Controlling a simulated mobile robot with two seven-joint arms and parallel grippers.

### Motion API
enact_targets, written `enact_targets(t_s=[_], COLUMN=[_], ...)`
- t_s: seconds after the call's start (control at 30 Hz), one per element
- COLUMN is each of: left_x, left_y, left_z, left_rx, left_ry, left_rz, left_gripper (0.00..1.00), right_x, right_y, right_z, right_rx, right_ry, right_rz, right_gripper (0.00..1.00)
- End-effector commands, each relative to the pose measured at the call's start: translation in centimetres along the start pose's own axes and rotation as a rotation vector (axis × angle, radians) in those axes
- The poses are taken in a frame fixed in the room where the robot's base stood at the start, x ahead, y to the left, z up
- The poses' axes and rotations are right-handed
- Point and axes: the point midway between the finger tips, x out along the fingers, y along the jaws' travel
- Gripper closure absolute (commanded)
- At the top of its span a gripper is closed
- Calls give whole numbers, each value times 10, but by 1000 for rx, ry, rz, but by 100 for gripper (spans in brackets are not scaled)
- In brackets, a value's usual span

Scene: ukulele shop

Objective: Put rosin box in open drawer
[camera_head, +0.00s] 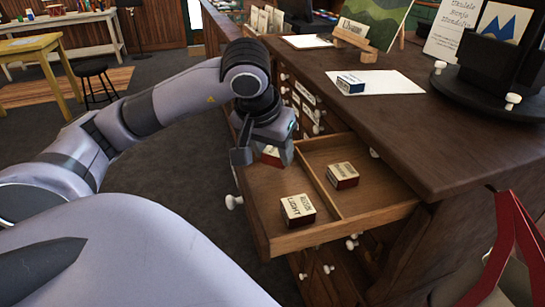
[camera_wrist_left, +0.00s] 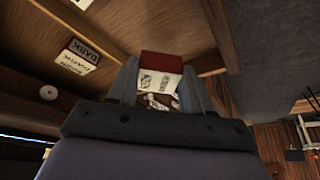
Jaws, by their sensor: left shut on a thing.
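My left gripper (camera_head: 264,157) is shut on a small red-and-white rosin box (camera_head: 271,152), over the far end of the left compartment of the open drawer (camera_head: 277,182). I cannot tell if the box touches the drawer floor. In the left wrist view the held box (camera_wrist_left: 161,75) sits between both fingers, its red side and printed white label showing. My right gripper is out of view.
A wooden divider (camera_head: 321,190) splits the drawer. On the counter (camera_head: 410,115) above lie a blue-and-white box (camera_head: 350,84) and white paper (camera_head: 395,82). A dark round stand (camera_head: 495,92) stands at right. A red frame (camera_head: 517,225) is at the right edge.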

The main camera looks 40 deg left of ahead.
Motion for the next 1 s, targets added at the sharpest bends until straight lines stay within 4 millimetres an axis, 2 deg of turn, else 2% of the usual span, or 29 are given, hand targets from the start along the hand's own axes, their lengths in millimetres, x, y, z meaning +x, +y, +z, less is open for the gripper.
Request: enact_targets(t_s=[0.1,0.23,0.63,0.67,0.73,1.0], left_x=[16,29,34,34,33,33], left_y=[0,0,0,0,0,0], left_z=[8,13,15,15,14,14], left_rx=[1,1,1,1,1,1], left_ry=[-5,-2,0,-1,-1,-1], left_rz=[-2,-1,0,0,0,0], left_gripper=[84,84,84,47,25,25], right_x=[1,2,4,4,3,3], right_y=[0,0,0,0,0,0], right_z=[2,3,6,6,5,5], right_rx=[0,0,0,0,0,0], right_ry=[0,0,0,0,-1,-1], right_rz=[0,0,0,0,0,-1], right_gripper=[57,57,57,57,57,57])
